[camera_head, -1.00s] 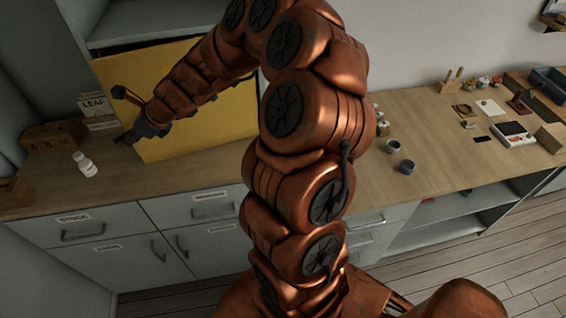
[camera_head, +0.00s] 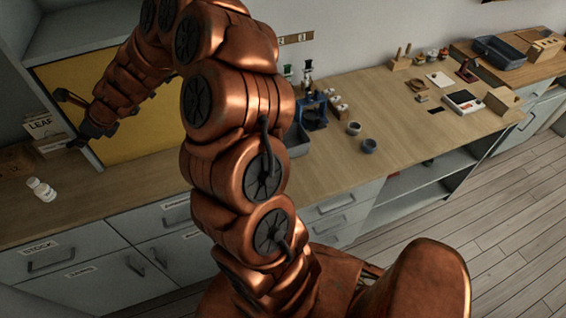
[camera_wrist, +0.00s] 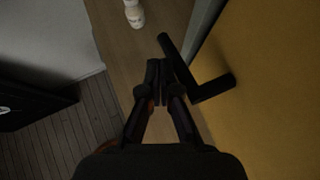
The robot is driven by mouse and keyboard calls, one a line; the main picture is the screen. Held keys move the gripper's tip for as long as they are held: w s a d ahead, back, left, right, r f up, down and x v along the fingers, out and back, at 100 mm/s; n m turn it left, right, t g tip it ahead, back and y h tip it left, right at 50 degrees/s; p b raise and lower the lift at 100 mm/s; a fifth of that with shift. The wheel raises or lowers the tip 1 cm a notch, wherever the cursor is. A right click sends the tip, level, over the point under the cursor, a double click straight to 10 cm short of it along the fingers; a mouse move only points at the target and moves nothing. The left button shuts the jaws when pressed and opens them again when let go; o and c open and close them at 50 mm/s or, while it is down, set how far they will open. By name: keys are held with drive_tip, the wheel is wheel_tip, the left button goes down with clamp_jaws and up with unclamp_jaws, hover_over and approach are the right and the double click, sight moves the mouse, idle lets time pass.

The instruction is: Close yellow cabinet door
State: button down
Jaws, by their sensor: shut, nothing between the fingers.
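The yellow cabinet door (camera_head: 135,142) fills the front of the grey cabinet on the counter at the left. It looks nearly in line with the cabinet front; I cannot tell if a thin gap is left. Its dark bar handle (camera_head: 70,98) sits near the door's left edge. My gripper (camera_head: 80,140) is at that edge, just below the handle. In the wrist view my gripper (camera_wrist: 161,70) is shut with nothing in it, right beside the handle (camera_wrist: 181,66); contact is unclear. The yellow door (camera_wrist: 268,85) fills the right side there. My arm hides the door's right part.
A white bottle (camera_head: 41,190) and a LEAF box (camera_head: 40,126) stand on the counter (camera_head: 60,218) left of the door. Grey drawers (camera_head: 70,250) lie below.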

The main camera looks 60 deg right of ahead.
idle(0.4)
drive_tip(key=shift+s+a+r+b, duration=1.25)
drive_tip(key=shift+s+a+r, duration=1.6)
drive_tip(key=shift+s+a, duration=1.25)
drive_tip(key=s+a+f+n+g+y, duration=0.1)
drive_tip(key=s+a+n+g, duration=0.25)
drive_tip(key=s+n, duration=0.5)
drive_tip(key=s+a+n+g, duration=0.2)
drive_tip(key=s+a+n, duration=0.3)
drive_tip(key=s+n, duration=0.35)
drive_tip(key=s+d+f+n+g+h, duration=0.1)
drive_tip(key=s+d+n+g+h, duration=0.1)
drive_tip(key=s+d+n, duration=0.2)
drive_tip(key=s+d+f+n+g+h, duration=0.2)
drive_tip(key=s+d+n, duration=0.3)
drive_tip(key=s, duration=1.2)
drive_tip(key=n+g+h, duration=0.1)
drive_tip(key=n, duration=0.3)
drive_tip(key=shift+f+n, duration=0.15)
drive_tip(key=shift+n, duration=0.25)
drive_tip(key=c, duration=1.9)
unclamp_jaws()
